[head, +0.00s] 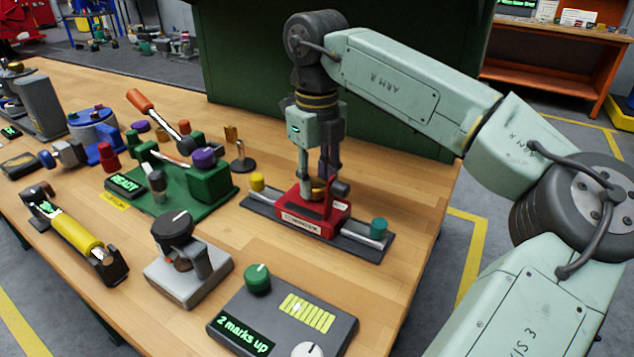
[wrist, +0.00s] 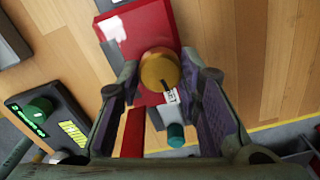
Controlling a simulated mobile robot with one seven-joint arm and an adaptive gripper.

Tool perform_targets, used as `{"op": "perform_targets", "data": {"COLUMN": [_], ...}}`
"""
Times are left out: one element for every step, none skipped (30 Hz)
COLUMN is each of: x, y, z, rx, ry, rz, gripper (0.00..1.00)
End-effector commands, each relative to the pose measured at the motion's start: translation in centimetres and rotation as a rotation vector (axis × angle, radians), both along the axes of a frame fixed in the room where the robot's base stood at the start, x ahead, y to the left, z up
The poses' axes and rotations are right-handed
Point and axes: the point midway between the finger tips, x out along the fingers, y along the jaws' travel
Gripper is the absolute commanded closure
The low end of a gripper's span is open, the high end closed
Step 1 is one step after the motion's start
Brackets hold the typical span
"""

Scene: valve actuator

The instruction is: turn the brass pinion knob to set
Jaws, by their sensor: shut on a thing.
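The brass pinion knob (wrist: 160,70) is round, with a dark mark on its face. It sits on the red valve actuator body (head: 312,217), which stands on a dark base plate with a rod. In the head view the brass knob (head: 319,187) is partly hidden by my fingers. My gripper (head: 318,178) points down over the red body, and its fingers are shut on the knob from both sides. In the wrist view my gripper (wrist: 161,85) shows a finger at the left and right of the knob.
A teal cap (head: 378,228) and a yellow cap (head: 257,182) stand at the rod's ends. A grey box with a display reading "2 marks up" (head: 282,318) is in front. A green fixture (head: 211,181) stands to the left. Bare wood lies to the right.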

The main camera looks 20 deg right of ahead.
Motion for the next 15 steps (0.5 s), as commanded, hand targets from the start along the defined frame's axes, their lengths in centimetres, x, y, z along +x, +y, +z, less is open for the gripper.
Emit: {"op": "perform_targets", "data": {"x": [-0.01, -0.01, -0.01, -0.01, -0.01, -0.01, 0.00, 0.00, 0.00, 0.00, 0.00, 0.00, 0.00, 0.00, 0.00], "y": [-0.03, -0.02, 0.00, 0.00, 0.00, 0.00, 0.01, 0.01, 0.01, 0.01, 0.01, 0.01, 0.01, 0.01, 0.01], "z": [-0.06, -0.06, -0.05, -0.05, -0.04, -0.04, -0.04, -0.04, -0.03, -0.03, -0.02, -0.02, -0.01, -0.01, 0.00], "rx": [-0.001, -0.001, -0.001, -0.001, -0.001, 0.000, 0.000, 0.000, 0.000, 0.000, 0.000, 0.000, 0.000, 0.000, 0.000], "ry": [0.000, 0.000, 0.000, 0.000, 0.000, 0.000, 0.000, 0.000, 0.000, 0.000, 0.000, 0.000, 0.000, 0.000, 0.000], "rz": [-0.026, -0.041, -0.058, -0.071, -0.081, -0.094, -0.103, -0.110, -0.118, -0.124, -0.129, -0.134, -0.136, -0.138, -0.140], "gripper": [0.96, 0.96, 0.96, 0.96, 0.96, 0.96, 0.96, 0.96, 0.96, 0.96, 0.96, 0.96, 0.96, 0.96, 0.96]}}
